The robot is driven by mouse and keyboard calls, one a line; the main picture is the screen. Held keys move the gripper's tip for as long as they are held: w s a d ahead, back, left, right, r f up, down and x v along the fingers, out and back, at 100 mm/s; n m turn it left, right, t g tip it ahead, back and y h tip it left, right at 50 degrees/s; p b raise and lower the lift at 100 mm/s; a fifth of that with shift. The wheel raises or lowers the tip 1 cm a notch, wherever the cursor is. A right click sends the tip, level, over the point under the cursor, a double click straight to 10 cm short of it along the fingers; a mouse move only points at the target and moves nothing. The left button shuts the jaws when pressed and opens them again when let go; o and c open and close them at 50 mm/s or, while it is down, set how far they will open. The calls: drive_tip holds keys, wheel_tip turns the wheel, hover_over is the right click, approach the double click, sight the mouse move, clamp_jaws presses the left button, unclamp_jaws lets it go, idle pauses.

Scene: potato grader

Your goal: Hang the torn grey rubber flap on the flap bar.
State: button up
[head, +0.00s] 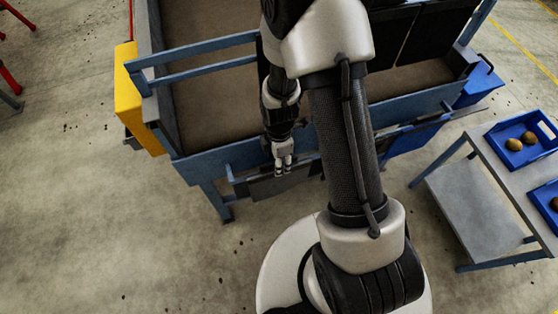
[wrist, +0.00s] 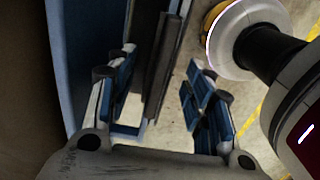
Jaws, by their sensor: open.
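My gripper (head: 283,172) is open at the near side of the grader, just above a dark grey sheet (head: 268,187) at a blue front rail. The sheet looks like the rubber flap; I cannot make out a tear. In the wrist view, my open gripper (wrist: 160,105) has its blue-padded fingers apart, with a dark strip (wrist: 165,65) showing between them. I cannot tell whether they touch it. A blue bar (head: 195,75) crosses the grader's upper left, and black flaps (head: 437,27) hang at the upper right; my arm hides the middle. I cannot tell which bar is the flap bar.
The grader's brown bed (head: 215,110) lies behind its blue front beam (head: 220,160). A yellow box (head: 138,98) is on its left side. At right, a table (head: 500,160) holds blue trays (head: 514,164) with potatoes. The concrete floor at front left is clear.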

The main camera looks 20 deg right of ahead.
wheel_tip(320, 180, up, 10)
drive_tip(key=shift+r, duration=0.15)
drive_tip(key=s+r+m+t, duration=0.2)
drive_tip(key=s+r+m, duration=0.2)
drive_tip(key=r+m, duration=0.7)
drive_tip(key=s+r+m+t, duration=0.2)
drive_tip(key=s+r+m, duration=0.5)
drive_tip(key=s+r, duration=0.4)
drive_tip(key=shift+r+t, duration=0.3)
drive_tip(key=shift+r, duration=0.4)
drive_tip(key=shift+s+d, duration=0.1)
